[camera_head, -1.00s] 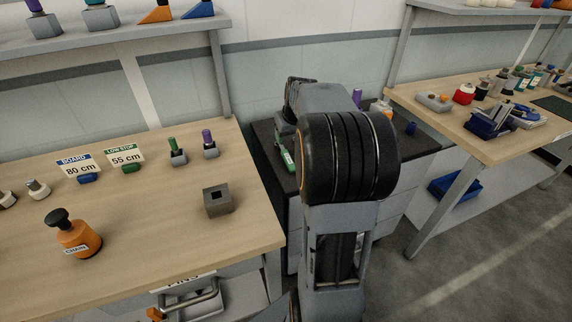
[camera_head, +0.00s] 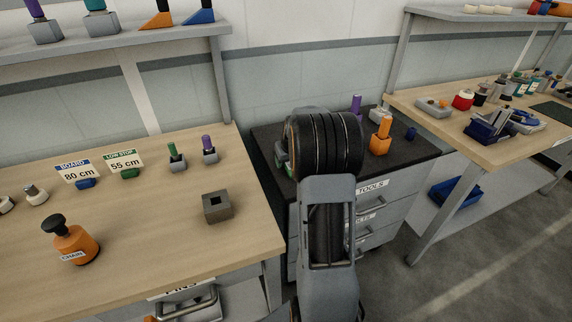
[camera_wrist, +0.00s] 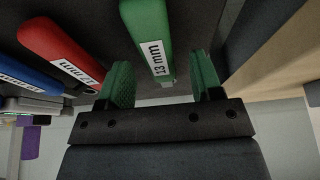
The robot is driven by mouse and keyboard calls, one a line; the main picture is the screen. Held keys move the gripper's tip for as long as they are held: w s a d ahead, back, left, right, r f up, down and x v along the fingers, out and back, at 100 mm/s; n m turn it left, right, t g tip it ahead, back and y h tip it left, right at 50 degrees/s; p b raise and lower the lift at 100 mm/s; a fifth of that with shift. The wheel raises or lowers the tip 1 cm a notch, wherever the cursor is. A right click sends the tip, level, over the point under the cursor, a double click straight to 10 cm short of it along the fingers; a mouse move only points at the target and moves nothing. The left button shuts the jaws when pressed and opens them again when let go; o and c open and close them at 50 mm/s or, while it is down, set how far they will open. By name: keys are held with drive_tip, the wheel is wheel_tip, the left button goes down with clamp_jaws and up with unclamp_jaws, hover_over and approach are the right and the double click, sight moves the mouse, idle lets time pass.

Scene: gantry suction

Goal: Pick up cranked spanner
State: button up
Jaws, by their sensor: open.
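In the wrist view, a green handle (camera_wrist: 148,38) labelled 13 mm reaches down between the fingers of my gripper (camera_wrist: 162,66). The two green-padded fingers are open, one on each side of the handle, with a gap on both sides. A red handle (camera_wrist: 60,52) and a blue handle (camera_wrist: 28,78) lie to the left, apart from the fingers. Only parts of these tools show, and I cannot tell which one is the cranked spanner. In the head view my arm hides the gripper and most of these tools.
The tools lie on the dark top of a drawer cabinet (camera_head: 412,159) labelled TOOLS. An orange block (camera_head: 381,140), a purple-topped item (camera_head: 356,104) and a blue item (camera_head: 411,133) stand to the right. Wooden benches (camera_head: 150,225) flank the cabinet.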

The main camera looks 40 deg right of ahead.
drive_tip(key=shift+x, duration=0.8)
drive_tip(key=c, duration=1.1)
drive_tip(key=shift+r, duration=0.15)
